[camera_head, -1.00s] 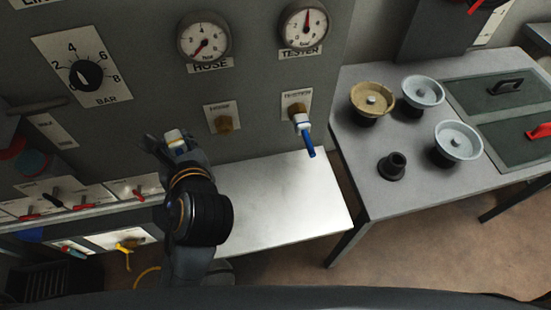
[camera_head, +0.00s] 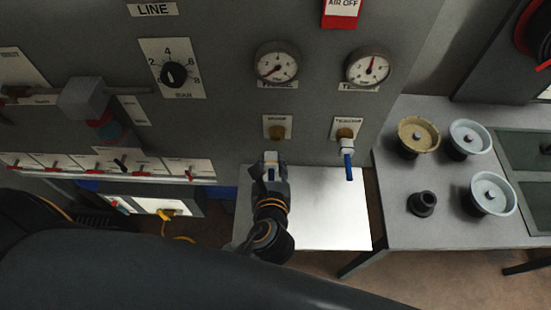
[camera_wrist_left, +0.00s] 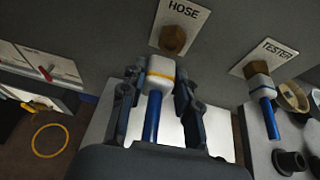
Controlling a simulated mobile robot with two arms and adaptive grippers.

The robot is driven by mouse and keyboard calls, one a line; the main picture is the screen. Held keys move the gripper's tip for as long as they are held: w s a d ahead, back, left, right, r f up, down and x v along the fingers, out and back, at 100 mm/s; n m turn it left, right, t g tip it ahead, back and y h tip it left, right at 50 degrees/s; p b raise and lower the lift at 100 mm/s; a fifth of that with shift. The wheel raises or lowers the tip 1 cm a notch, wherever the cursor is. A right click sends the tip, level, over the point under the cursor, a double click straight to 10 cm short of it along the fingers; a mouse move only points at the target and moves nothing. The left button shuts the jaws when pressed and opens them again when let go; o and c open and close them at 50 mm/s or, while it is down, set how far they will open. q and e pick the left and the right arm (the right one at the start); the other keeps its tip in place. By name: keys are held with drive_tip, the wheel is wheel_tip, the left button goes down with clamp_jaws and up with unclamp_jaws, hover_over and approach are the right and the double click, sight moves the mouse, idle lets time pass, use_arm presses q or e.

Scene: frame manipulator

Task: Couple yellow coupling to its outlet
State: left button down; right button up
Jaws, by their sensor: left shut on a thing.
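My left gripper (camera_head: 271,163) is shut on the yellow coupling (camera_wrist_left: 160,73), a white piece with a yellow band and a blue tail. The coupling's white end also shows between the fingers in the head view (camera_head: 270,157). It points up toward the brass outlet (camera_head: 277,131) under the HOSE label, which also shows in the left wrist view (camera_wrist_left: 172,40). In the head view a small gap shows between the coupling and this outlet. In the left wrist view the coupling sits slightly left of and below the outlet. My right gripper is not in view.
The TESTER outlet (camera_head: 344,133) to the right holds a white coupling with a blue tail (camera_head: 348,165). A bright metal shelf (camera_head: 330,205) lies below. A grey table (camera_head: 450,225) with several round caps stands at the right.

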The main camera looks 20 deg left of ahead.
sight(276, 152)
use_arm(q)
drive_tip(key=shift+s+d+f, duration=0.3)
drive_tip(key=shift+s+d, duration=0.1)
drive_tip(key=shift+d, duration=0.1)
drive_tip(key=shift+s+d+f+m+h, duration=0.1)
drive_tip(key=shift+d+f+m+h, duration=0.1)
drive_tip(key=shift+f+m+h, duration=0.15)
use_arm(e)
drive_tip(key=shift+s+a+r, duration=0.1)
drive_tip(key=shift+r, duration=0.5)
use_arm(q)
drive_tip(key=shift+w, duration=0.2)
drive_tip(key=shift+w+a+b, duration=0.15)
drive_tip(key=shift+w+a, duration=0.1)
drive_tip(key=shift+w, duration=0.6)
drive_tip(key=shift+w+a+b, duration=0.15)
drive_tip(key=shift+w+a, duration=0.15)
drive_tip(key=shift+w, duration=0.6)
drive_tip(key=shift+w+a+b, duration=0.15)
drive_tip(key=shift+w+a, duration=0.1)
drive_tip(key=shift+w, duration=0.6)
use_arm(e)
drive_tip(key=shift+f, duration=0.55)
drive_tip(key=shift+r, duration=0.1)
